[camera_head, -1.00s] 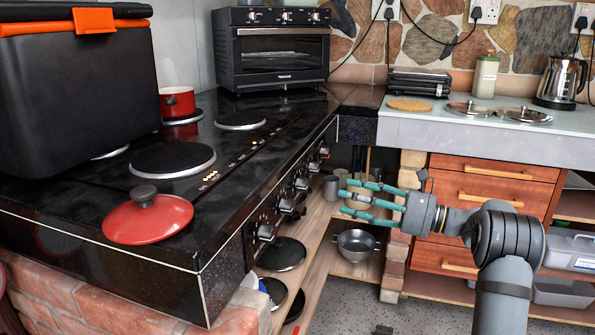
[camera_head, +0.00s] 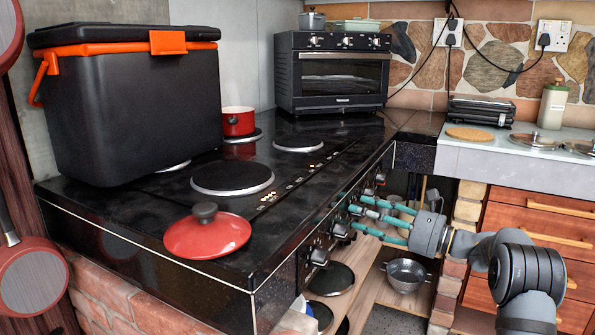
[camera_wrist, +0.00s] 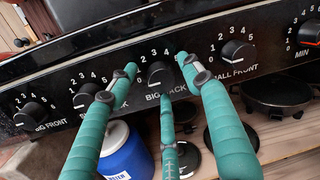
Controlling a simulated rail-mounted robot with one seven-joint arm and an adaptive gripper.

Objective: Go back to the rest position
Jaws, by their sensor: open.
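My gripper (camera_head: 362,212) is in front of the stove's knob panel, its teal fingers pointing left toward the knobs. In the wrist view my gripper (camera_wrist: 150,75) shows its fingers spread apart with nothing held between them. A black knob (camera_wrist: 160,75) marked "BIG BACK" lies straight ahead between the fingertips. I cannot tell whether any fingertip touches the panel. My arm reaches in from the lower right of the head view.
The black stove top (camera_head: 330,160) carries a red lid (camera_head: 207,236), a red pot (camera_head: 238,121), a black cooler box (camera_head: 135,110) and a toaster oven (camera_head: 332,75). Below are shelves with pans and a metal colander (camera_head: 406,275). Wooden drawers (camera_head: 540,220) stand at right.

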